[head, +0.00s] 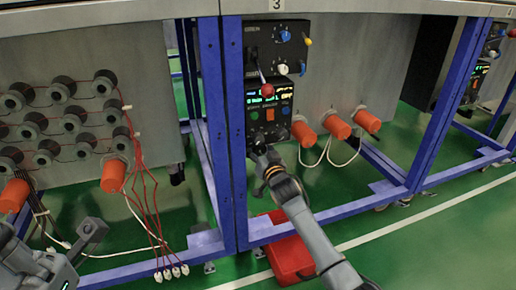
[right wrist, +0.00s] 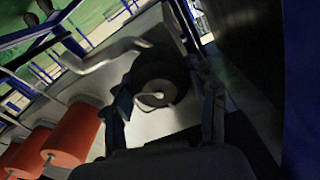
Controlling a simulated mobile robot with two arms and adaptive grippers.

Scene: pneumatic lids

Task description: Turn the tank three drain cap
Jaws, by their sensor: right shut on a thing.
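A dark round cap (right wrist: 155,78) with a pale centre is in the right wrist view, just ahead of and between the fingers of my right gripper (right wrist: 165,118). I take it for the drain cap; my gripper is shut on it. In the head view my right gripper (head: 262,155) is at the front of tank three, below the control box (head: 268,104), and hides the cap. The number 3 plate (head: 276,5) is above. My left gripper (head: 92,230) is at the lower left, seen from behind; its fingers are unclear.
Several orange cylinders (head: 334,126) with white cables stick out right of my right gripper. Blue frame posts (head: 232,130) stand close on its left. A red box (head: 288,250) is on the green floor under my arm. Red cables (head: 150,210) hang near my left gripper.

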